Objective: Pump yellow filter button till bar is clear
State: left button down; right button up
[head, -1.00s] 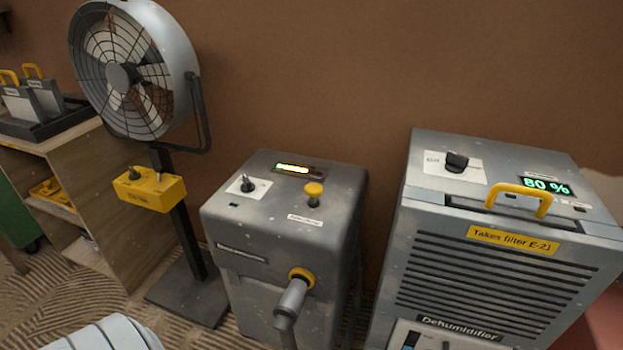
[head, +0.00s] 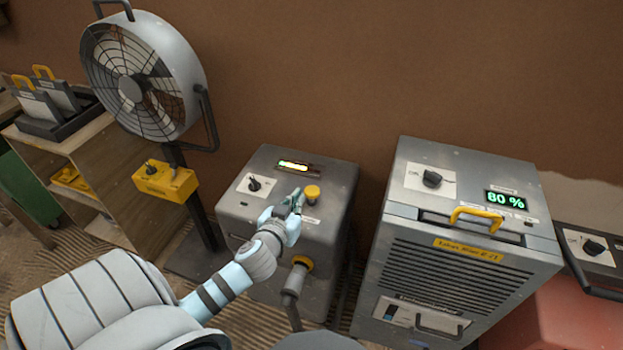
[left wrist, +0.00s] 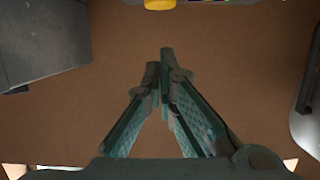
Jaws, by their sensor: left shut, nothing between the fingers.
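My right gripper is out of view.
A dark switch (head: 254,184) sits left on the machine's top, and a hose joins its yellow-ringed front port (head: 302,262). A fan (head: 140,80) stands left; a dehumidifier (head: 455,270) reading 80 % stands right. The brown wall is behind.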

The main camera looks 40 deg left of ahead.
pick_arm(q)
jog(key=shift+w+d+r, duration=0.1)
jog(key=shift+w+r, duration=0.1)
jog(key=shift+r, duration=0.5)
jog(key=b, duration=0.1)
send_over(311, 196)
notch_tip(311, 196, down, 2)
jog(key=f, duration=0.1)
notch_tip(311, 196, down, 3)
jog(key=shift+w+f+b, duration=0.1)
jog(key=shift+b, duration=0.9)
jog(key=shift+f, duration=0.2)
